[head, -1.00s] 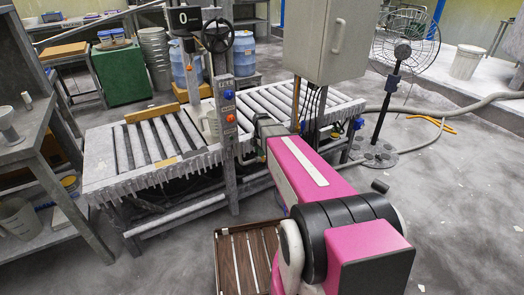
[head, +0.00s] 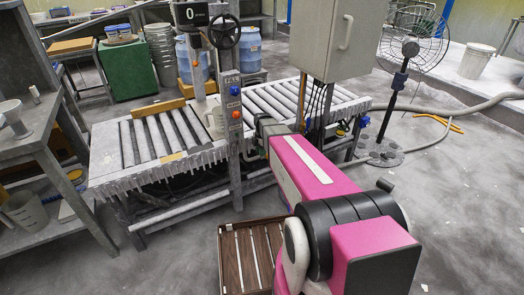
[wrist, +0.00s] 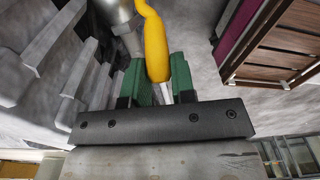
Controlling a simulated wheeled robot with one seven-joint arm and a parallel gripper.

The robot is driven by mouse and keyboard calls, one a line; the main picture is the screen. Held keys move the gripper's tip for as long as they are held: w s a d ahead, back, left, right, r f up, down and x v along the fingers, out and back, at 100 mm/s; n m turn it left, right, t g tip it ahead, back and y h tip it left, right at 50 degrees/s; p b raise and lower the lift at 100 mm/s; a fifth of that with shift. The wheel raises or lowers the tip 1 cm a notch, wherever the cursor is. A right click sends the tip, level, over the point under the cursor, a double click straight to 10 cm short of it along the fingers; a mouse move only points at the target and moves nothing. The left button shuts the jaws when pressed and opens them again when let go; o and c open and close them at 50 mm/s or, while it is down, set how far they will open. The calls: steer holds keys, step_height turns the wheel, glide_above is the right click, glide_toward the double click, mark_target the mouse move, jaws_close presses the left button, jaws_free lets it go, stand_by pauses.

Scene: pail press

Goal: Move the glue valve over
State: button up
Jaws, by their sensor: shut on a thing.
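The glue valve's yellow lever (wrist: 155,48) shows in the wrist view, standing between the green-padded fingers of my gripper (wrist: 160,80). The gripper is shut on this lever, near its metal lower end. A grey metal valve body or pipe (wrist: 119,14) is just beyond it, at the upper left. How the lever joins it is not clear. In the head view my pink arm reaches to the roller press, and the gripper and the valve are hidden behind the arm and the press post.
The roller conveyor (head: 165,140) with its dripping edge is close to the arm. A control post (head: 228,110) and a grey cabinet (head: 340,40) stand over it. A slatted wooden crate (head: 232,228) lies on the floor in front. A fan (head: 400,75) stands at the right.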

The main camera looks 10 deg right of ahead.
steer(key=shift+a, duration=0.1)
steer(key=shift+s+a+f, duration=0.25)
steer(key=shift+a+f, duration=0.55)
steer(key=shift+f, duration=0.05)
steer(key=shift+a+f, duration=0.1)
steer(key=shift+s+a+f, duration=0.15)
steer(key=shift+a+f, duration=0.1)
steer(key=shift+f, duration=0.2)
steer(key=shift+s+a+f, duration=0.1)
steer(key=shift+a+f, duration=0.15)
steer(key=shift+f, duration=0.2)
steer(key=shift+f, duration=0.1)
steer(key=shift+s+a+f, duration=0.1)
steer(key=shift+a+f, duration=0.1)
steer(key=shift+f, duration=0.3)
steer(key=shift+a+f, duration=0.2)
steer(key=shift+f, duration=0.3)
